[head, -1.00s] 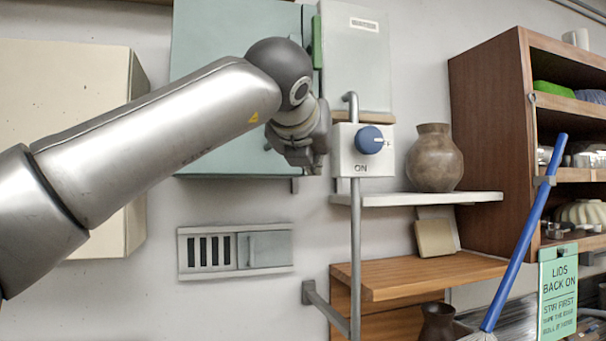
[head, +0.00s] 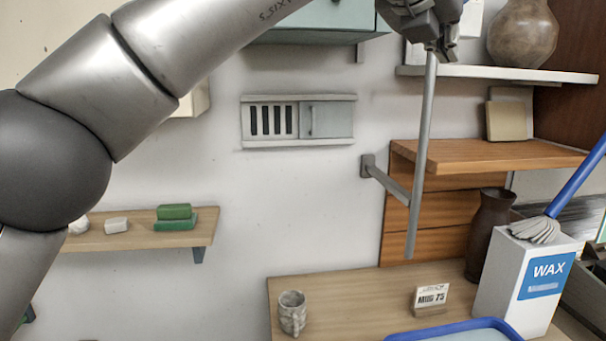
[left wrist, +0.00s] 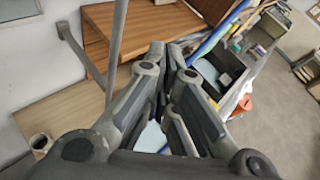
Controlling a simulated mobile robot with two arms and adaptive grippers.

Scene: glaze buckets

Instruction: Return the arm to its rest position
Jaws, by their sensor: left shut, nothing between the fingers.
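My left arm reaches in from the left of the head view, and its gripper (head: 447,52) is at the top, near the vertical grey pipe (head: 424,140) and left of the white wall shelf (head: 500,72). In the left wrist view the fingers (left wrist: 172,50) are shut with nothing between them. The gripper appears in front of the upper end of the pipe; I cannot tell whether it touches it. My right gripper is in neither view.
A vase (head: 522,34) stands on the white shelf. Below are a wooden shelf (head: 470,155), a table (head: 350,290) with a mug (head: 292,312), a MUG 75 card (head: 431,299), a WAX box (head: 525,282) and a blue-rimmed tray (head: 455,328).

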